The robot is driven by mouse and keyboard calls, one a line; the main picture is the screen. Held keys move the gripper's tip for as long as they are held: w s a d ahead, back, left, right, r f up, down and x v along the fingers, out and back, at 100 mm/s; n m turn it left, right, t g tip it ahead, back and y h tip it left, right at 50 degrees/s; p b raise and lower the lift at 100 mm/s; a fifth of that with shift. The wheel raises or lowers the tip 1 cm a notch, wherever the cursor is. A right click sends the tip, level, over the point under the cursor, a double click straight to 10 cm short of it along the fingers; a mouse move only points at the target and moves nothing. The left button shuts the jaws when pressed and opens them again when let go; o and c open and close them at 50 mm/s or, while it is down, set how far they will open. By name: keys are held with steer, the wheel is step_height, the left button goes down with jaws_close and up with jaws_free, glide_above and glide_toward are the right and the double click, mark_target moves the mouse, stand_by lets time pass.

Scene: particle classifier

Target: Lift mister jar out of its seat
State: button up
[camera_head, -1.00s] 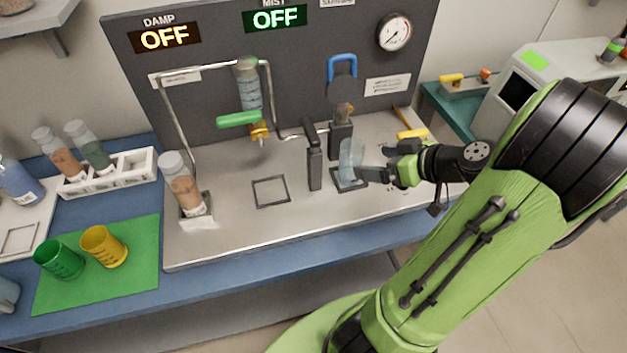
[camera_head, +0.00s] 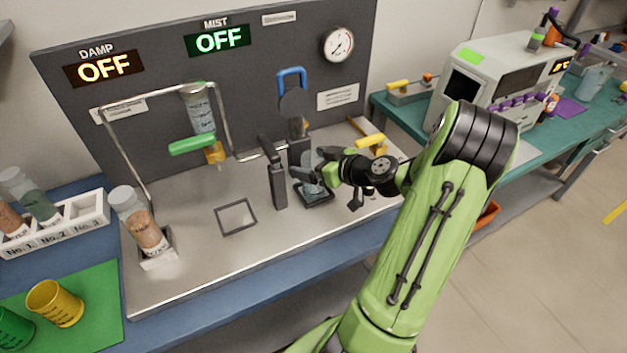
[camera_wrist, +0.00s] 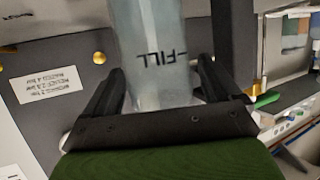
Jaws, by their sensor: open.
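The mister jar (camera_head: 312,186) is a clear, pale blue vessel standing in a dark square seat (camera_head: 316,199) on the steel bench, under the blue-handled fixture. My gripper (camera_head: 318,171) is at the jar, reaching in from the right, and hides part of it. In the wrist view the jar (camera_wrist: 158,50) is upside down in the picture, with "FILL" lettering on its wall. It stands between the two dark fingers of my gripper (camera_wrist: 160,88). The fingers are open, one on each side of the jar.
A black post (camera_head: 277,180) stands just left of the jar. The blue-handled fixture (camera_head: 291,85) rises behind it. A yellow handle (camera_head: 370,141) lies at the right. An empty square frame (camera_head: 236,216) and a jar of orange particles (camera_head: 141,222) are further left.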

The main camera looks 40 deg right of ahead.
steer(key=shift+x, duration=1)
steer(key=shift+s, duration=0.1)
steer(key=shift+c, duration=0.2)
steer(key=c, duration=1.5)
steer(key=shift+c, duration=0.2)
steer(key=shift+r, duration=0.1)
